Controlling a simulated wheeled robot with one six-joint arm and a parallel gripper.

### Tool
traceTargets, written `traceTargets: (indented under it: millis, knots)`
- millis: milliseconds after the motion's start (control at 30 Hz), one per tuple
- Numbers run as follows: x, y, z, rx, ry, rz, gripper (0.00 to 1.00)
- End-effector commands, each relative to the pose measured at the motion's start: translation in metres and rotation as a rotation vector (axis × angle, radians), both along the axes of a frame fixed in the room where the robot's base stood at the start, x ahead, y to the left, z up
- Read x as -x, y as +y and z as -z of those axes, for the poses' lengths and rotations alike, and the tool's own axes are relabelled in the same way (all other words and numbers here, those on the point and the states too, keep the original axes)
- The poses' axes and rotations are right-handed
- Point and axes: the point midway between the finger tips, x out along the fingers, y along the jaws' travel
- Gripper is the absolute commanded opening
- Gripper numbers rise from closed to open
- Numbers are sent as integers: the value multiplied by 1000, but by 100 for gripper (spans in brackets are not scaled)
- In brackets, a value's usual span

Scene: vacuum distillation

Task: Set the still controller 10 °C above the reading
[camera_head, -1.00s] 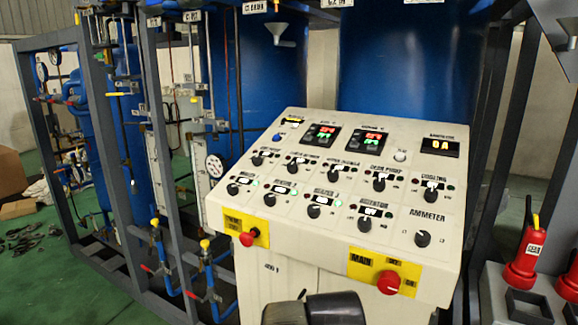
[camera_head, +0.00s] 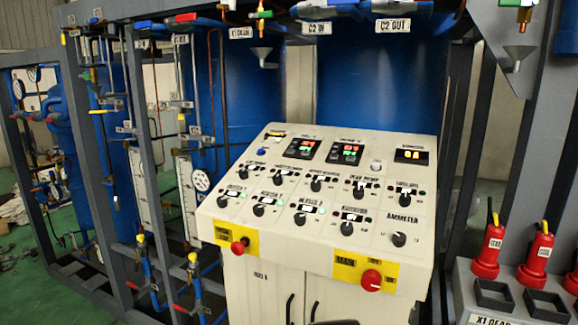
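The sloped cream control panel (camera_head: 330,185) stands in the middle of the view. Near its top are two dark temperature controllers, a left one (camera_head: 302,148) and a right one (camera_head: 346,152). Each shows red digits above green digits, too small to read surely. Their labels are too blurred to tell which is the still controller. My gripper is not in view; only a dark sliver shows at the bottom edge, which I cannot identify.
Rows of black knobs and the ammeter knob (camera_head: 399,239) fill the panel. A red main switch (camera_head: 371,280) and a smaller red knob (camera_head: 239,246) sit along its front. Blue vessels in a grey frame (camera_head: 135,150) stand behind. Red plugs (camera_head: 490,248) stand at right.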

Motion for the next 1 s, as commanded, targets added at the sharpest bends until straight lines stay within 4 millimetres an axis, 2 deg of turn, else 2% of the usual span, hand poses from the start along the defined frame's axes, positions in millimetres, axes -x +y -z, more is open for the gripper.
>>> traceTargets:
  millis: [667, 1000]
  knots:
    - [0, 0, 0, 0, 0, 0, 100]
    - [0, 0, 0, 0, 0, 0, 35]
